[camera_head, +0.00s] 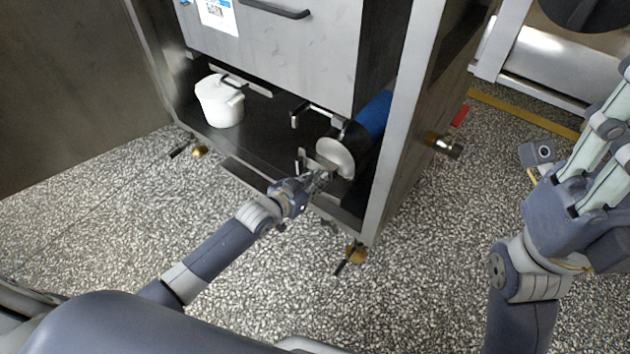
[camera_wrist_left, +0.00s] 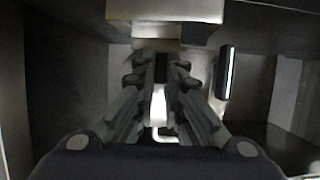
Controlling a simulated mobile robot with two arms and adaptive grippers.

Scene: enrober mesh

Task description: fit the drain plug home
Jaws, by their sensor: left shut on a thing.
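My left gripper (camera_head: 320,182) reaches into the open lower bay of the steel machine, just below a round silver end cap (camera_head: 336,156). In the left wrist view its fingers (camera_wrist_left: 161,90) are closed around a small pale metal piece (camera_wrist_left: 158,105), which I take to be the drain plug. The fingers hide most of it, and a bent pale end shows below them. A stepped metal block (camera_wrist_left: 165,12) lies straight ahead of the fingertips; I cannot tell whether the piece touches it. My right gripper (camera_head: 603,140) is raised at the right edge, its fingers apart and empty.
The machine's right post (camera_head: 392,150) stands close to the left gripper. A white lidded pot (camera_head: 219,103) sits on the bay's dark floor, left of the gripper. A blue cylinder (camera_head: 375,114) lies behind the end cap. A brass fitting (camera_head: 444,145) sticks out right. Speckled floor in front is clear.

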